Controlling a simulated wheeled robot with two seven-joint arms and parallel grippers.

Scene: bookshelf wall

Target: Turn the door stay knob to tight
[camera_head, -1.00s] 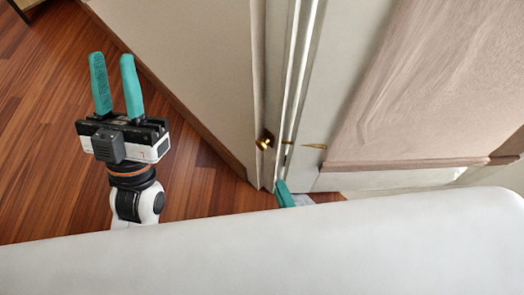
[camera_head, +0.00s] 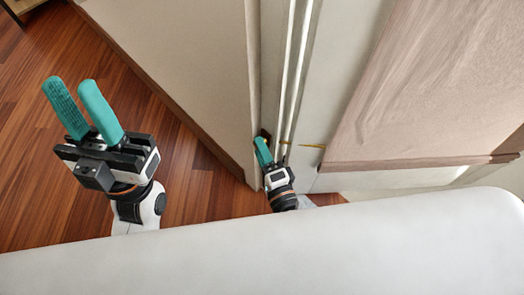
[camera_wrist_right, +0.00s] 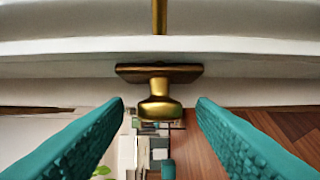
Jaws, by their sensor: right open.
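A brass knob (camera_wrist_right: 160,106) on a dark rectangular plate (camera_wrist_right: 160,73) shows in the middle of the right wrist view. A thin brass rod (camera_wrist_right: 159,16) shows behind it. My right gripper (camera_wrist_right: 160,102) is open, one finger on each side of the knob with clear gaps. In the head view my right gripper (camera_head: 262,140) is at the door edge and hides the knob. A small brass piece (camera_head: 312,145) shows to its right. My left gripper (camera_head: 70,84) is open and empty over the floor, away from the door.
The white door frame (camera_head: 292,75) stands by the right gripper, with a pale wall (camera_head: 190,70) to the left and a pinkish panel (camera_head: 430,90) to the right. The wooden floor (camera_head: 60,190) at left is clear.

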